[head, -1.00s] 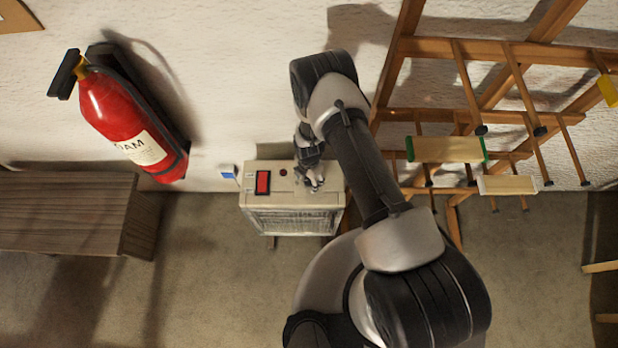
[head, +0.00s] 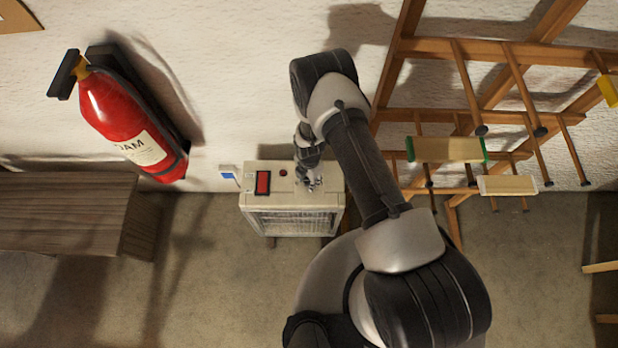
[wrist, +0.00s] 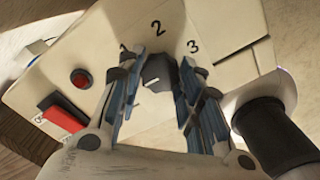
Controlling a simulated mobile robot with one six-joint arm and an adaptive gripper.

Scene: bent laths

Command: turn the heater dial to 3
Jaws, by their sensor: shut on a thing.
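The heater (head: 293,222) is a cream box with a front grille, standing on the floor by the wall. Its dial (wrist: 158,70) is a small dark knob on the top panel, with numbers 1, 2 and 3 printed around it. The 2 is beyond the knob, the 3 to its right, and the 1 is partly covered by a finger. My gripper (wrist: 157,92) is shut on the dial, one finger on each side. In the head view my gripper (head: 312,183) is at the heater's top right and hides the dial. I cannot tell the dial's exact setting.
The heater top also has a red rocker switch (head: 263,183) and a round red button (head: 283,172). A red fire extinguisher (head: 125,125) hangs on the wall at left, above a wooden cabinet (head: 60,215). A wooden rack (head: 480,50) stands close at right.

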